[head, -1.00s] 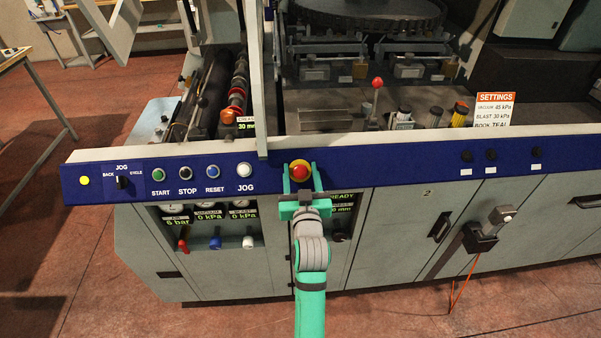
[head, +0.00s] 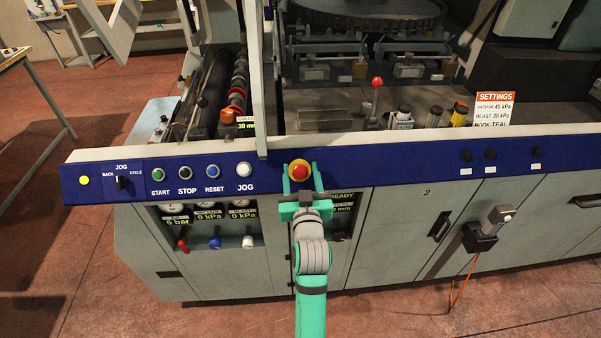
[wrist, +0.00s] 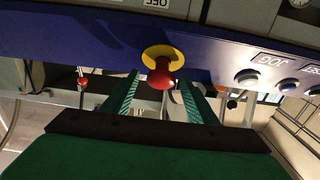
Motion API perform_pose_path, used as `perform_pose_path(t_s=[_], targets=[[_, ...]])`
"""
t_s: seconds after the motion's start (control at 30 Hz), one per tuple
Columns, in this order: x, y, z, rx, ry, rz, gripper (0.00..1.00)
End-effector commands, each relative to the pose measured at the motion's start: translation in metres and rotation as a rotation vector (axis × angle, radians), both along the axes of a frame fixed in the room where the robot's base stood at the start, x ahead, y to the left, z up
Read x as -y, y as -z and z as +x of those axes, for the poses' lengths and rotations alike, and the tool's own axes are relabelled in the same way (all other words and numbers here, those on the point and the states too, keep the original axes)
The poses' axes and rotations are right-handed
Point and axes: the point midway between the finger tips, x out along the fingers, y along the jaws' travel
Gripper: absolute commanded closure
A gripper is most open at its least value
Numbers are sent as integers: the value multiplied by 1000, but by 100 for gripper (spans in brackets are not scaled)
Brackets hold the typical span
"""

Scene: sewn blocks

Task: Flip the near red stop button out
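The near red stop button (head: 299,173) is a round red mushroom head on a yellow disc (wrist: 157,52), mounted on the blue control rail. My gripper (head: 301,180) is in front of it with its two green fingers spread, one to each side of the button. In the wrist view the red head (wrist: 161,76) stands between the fingertips of my gripper (wrist: 160,84), with a visible gap on both sides. The gripper is open and holds nothing. Whether the fingertips reach behind the red head cannot be told.
Left of the button on the rail (head: 400,165) are the JOG (head: 244,170), RESET (head: 214,172), STOP and START buttons and a rotary switch (head: 122,182). A red-knobbed lever (head: 376,84) stands behind the rail. Gauges and small valves (head: 215,242) sit below.

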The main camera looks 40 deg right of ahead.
Motion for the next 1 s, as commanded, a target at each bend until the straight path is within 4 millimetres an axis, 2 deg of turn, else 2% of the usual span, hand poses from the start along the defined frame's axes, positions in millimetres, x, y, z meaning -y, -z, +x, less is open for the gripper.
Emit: perform_pose_path(t_s=[0.37,0.8,1.0], targets=[[-4,1,-5,-1,-1,1,48],[-41,1,-66,-3,-1,-1,48],[-52,1,-85,-1,0,0,48]])
